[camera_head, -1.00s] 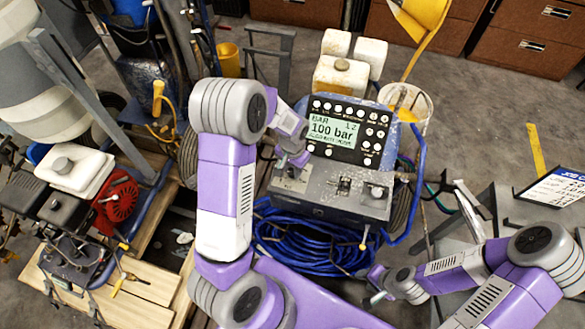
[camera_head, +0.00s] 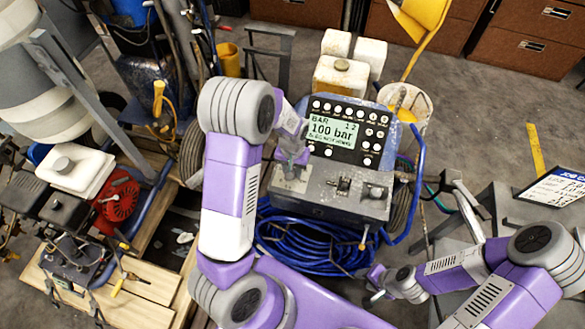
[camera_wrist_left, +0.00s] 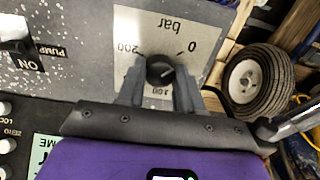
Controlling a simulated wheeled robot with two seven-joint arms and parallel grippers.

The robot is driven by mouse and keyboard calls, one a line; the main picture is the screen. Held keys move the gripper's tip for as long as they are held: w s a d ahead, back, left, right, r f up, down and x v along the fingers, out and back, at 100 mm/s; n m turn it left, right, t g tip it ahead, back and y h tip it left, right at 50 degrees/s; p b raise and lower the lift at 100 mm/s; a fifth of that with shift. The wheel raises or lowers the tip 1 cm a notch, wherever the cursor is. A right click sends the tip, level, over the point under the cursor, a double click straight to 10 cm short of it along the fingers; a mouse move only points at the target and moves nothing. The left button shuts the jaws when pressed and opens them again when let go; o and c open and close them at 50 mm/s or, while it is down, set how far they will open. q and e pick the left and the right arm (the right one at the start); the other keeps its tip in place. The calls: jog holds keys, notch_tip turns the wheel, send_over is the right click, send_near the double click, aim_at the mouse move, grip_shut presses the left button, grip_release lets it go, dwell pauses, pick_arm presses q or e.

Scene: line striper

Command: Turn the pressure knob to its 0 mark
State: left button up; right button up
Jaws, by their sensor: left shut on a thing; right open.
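The pressure knob (camera_wrist_left: 160,70) is a small dark round knob on a pale dial plate (camera_wrist_left: 200,28) marked bar, 0, 200 and 100, seen upside down in the left wrist view. The 0 is at its upper right, 200 at its upper left. My left gripper (camera_wrist_left: 158,82) has its two fingers on either side of the knob, shut on it. A light mark shows on the knob, but its exact direction is hard to read. In the head view, my left gripper (camera_head: 291,168) hides the knob. My right gripper (camera_head: 376,286) is open, low and away from the panel.
The display (camera_head: 331,130) reads 100 bar. A pump switch (camera_wrist_left: 14,38) lies beside the dial plate. Coiled blue hose (camera_head: 310,240) hangs below the machine's panel (camera_head: 322,198). A sign board (camera_head: 556,187) stands at the right.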

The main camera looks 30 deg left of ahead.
pick_arm(q)
jog(key=o, duration=1)
jog(key=shift+o, duration=0.2)
notch_tip(320, 180, up, 8)
jog(key=shift+f+p, duration=0.2)
jog(key=shift+p, duration=0.75)
jog(key=shift+s+f, duration=0.1)
